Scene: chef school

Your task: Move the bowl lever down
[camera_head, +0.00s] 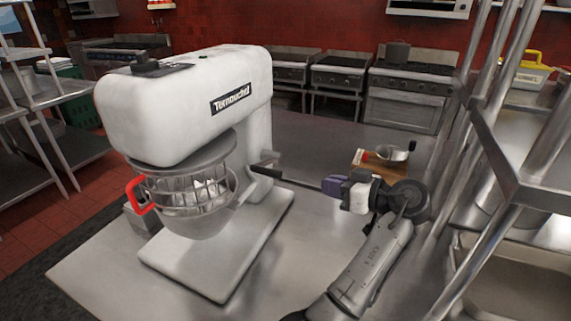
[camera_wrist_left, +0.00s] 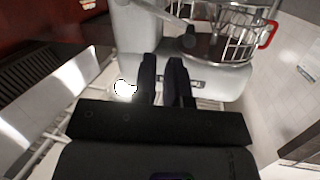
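The white stand mixer (camera_head: 205,100) stands on the steel table, with its metal bowl (camera_head: 200,222) under the head. The mixer's base and bowl (camera_wrist_left: 215,45) show beyond the fingers. My right gripper is not in view.
A wire guard and red handle (camera_head: 137,194) are at the bowl's front left. A metal pan (camera_head: 392,153) rests on a wooden board behind my left gripper. Metal shelving (camera_head: 520,190) stands close on the right. The table between gripper and mixer is clear.

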